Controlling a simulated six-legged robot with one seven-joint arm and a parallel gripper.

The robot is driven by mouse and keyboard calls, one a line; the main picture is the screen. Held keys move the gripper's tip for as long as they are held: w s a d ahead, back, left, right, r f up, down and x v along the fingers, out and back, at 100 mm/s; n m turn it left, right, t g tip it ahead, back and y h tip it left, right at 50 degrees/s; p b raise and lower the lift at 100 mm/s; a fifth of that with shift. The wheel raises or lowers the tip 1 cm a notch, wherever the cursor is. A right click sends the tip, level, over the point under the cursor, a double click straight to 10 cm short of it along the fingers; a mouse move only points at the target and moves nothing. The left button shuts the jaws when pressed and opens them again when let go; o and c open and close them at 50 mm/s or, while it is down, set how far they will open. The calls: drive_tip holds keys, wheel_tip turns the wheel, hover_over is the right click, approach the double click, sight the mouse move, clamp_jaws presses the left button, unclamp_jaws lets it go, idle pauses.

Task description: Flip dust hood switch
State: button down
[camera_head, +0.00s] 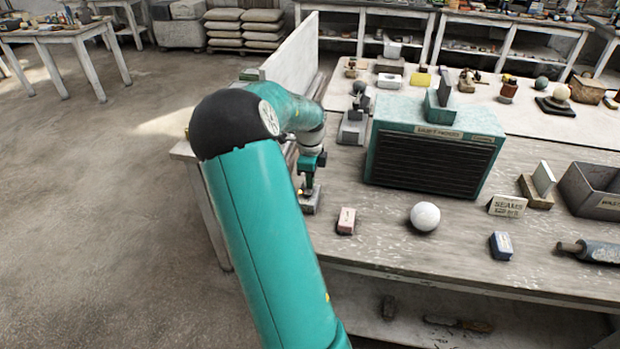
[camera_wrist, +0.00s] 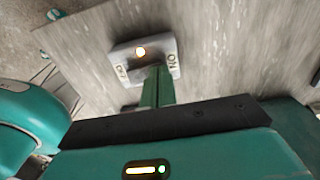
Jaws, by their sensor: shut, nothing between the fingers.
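The dust hood (camera_head: 430,160) is a teal box with a dark slatted front, standing on the bench. The switch (camera_head: 309,205) is a small grey box near the bench's left edge, left of the hood. My gripper (camera_head: 308,188) is shut and empty, pointing down at the switch. In the wrist view my gripper (camera_wrist: 156,72) covers the middle between the labels. The lever is hidden; I cannot tell its position or whether I touch it.
A pink block (camera_head: 346,221), a white sphere (camera_head: 425,217) and a blue block (camera_head: 501,245) lie on the front of the bench. A grey stand (camera_head: 353,128) is beside the hood. An upright pale panel (camera_head: 294,62) rises behind my arm. Open floor lies to the left.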

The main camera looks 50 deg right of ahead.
drive_tip(key=shift+a, duration=0.15)
drive_tip(key=shift+s+a+r, duration=0.3)
drive_tip(key=shift+a, duration=0.25)
